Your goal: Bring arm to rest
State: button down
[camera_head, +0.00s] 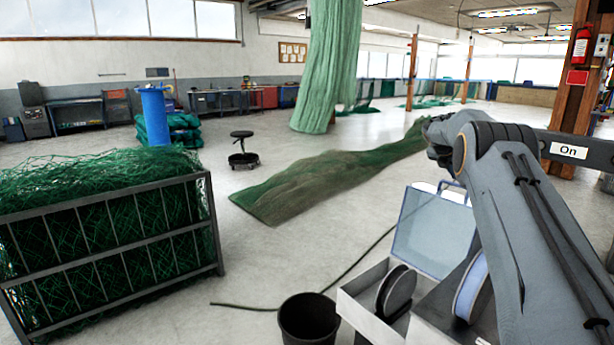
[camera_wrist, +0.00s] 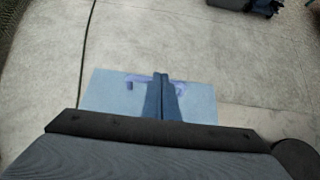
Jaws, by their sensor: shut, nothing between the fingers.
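My grey arm (camera_head: 515,220) is raised and bent at the right of the head view, with cables strapped along it. Its far end is a dark joint (camera_head: 442,132), and the fingers cannot be made out there. In the wrist view my gripper (camera_wrist: 161,80) points away from the camera, its two dark fingers together and nothing between them. Beyond the fingers lies a light blue panel (camera_wrist: 105,90) with a purple-blue handle-like piece.
A light blue case (camera_head: 430,235) and an open grey tray (camera_head: 365,305) with dark reels stand below my arm. A black bucket (camera_head: 309,320), a net-filled metal cage (camera_head: 110,255) and a stool (camera_head: 243,150) are further left. Nets lie across the floor (camera_head: 330,175); bare floor surrounds them.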

jog(key=shift+w+d+f, duration=0.1)
jog(key=shift+d+f, duration=0.1)
jog(key=shift+a+r, duration=0.1)
jog(key=shift+a, duration=0.05)
dwell(0.4)
